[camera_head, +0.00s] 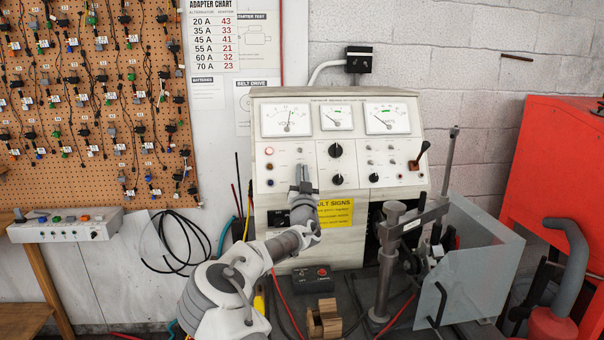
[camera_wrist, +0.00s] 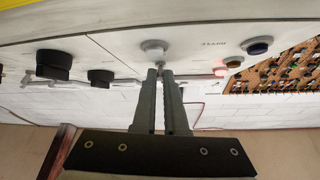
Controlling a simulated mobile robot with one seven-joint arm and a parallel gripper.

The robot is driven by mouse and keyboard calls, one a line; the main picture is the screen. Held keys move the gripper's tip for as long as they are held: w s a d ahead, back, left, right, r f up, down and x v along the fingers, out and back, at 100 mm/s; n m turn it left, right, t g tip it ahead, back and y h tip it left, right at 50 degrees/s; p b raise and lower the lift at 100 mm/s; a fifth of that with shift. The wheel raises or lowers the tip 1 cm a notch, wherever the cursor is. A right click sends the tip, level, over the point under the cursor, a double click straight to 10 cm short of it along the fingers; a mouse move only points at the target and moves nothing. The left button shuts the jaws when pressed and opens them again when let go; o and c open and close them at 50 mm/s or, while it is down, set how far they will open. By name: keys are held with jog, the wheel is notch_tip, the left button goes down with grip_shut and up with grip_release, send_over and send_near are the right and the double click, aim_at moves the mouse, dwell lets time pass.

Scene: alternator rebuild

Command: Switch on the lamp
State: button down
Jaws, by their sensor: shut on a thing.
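The grey test bench (camera_head: 400,160) has a sloped front panel with dials, knobs and switches. My gripper (camera_head: 302,172) is at the left part of this panel, below the left gauge. In the wrist view my gripper (camera_wrist: 160,74) is shut on the small metal lever of a toggle switch (camera_wrist: 153,47). The fingers hide the lever's end. A reddish indicator lamp (camera_head: 268,151) is left of my gripper, and it looks pale and bright in the wrist view (camera_wrist: 221,72). Which way the lever is tilted is hard to tell.
Black knobs (camera_head: 336,150) are right of my gripper. An amber button (camera_head: 269,167) and a dark blue one (camera_head: 270,182) sit below the lamp. A clamp stand (camera_head: 386,260) and a clear guard (camera_head: 470,275) stand front right.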

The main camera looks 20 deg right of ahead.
jog(key=shift+s+r+g+b, duration=0.15)
jog(key=shift+g+b, duration=0.35)
jog(key=shift+b, duration=0.65)
jog(key=shift+r+g+y+b, duration=0.15)
jog(key=shift+g+y+b, duration=0.15)
jog(key=shift+b, duration=0.05)
jog(key=shift+r+g, duration=0.3)
jog(key=shift+g, duration=0.1)
jog(key=r+g+p, duration=0.1)
jog(key=p, duration=0.1)
jog(key=r+g+y+p, duration=0.1)
jog(key=g+p, duration=0.1)
jog(key=shift+w+n, duration=0.2)
jog(key=shift+n, duration=0.1)
jog(key=g+p, duration=0.1)
jog(key=p, duration=0.2)
jog(key=g+p, duration=0.1)
jog(key=p, duration=0.2)
jog(key=shift+w+d+r+y, duration=0.1)
jog(key=shift+w+r+y, duration=0.1)
jog(key=shift+r+y, duration=0.15)
jog(key=g+p, duration=0.1)
jog(key=p, duration=0.2)
jog(key=shift+w+g+y+p, duration=0.15)
jog(key=shift+g+y+p, duration=0.1)
jog(key=shift+g+p, duration=0.35)
jog(key=shift+p, duration=0.4)
jog(key=shift+w+f+g+p, duration=0.1)
jog(key=shift+f+g+p, duration=0.15)
jog(key=shift+p, duration=0.2)
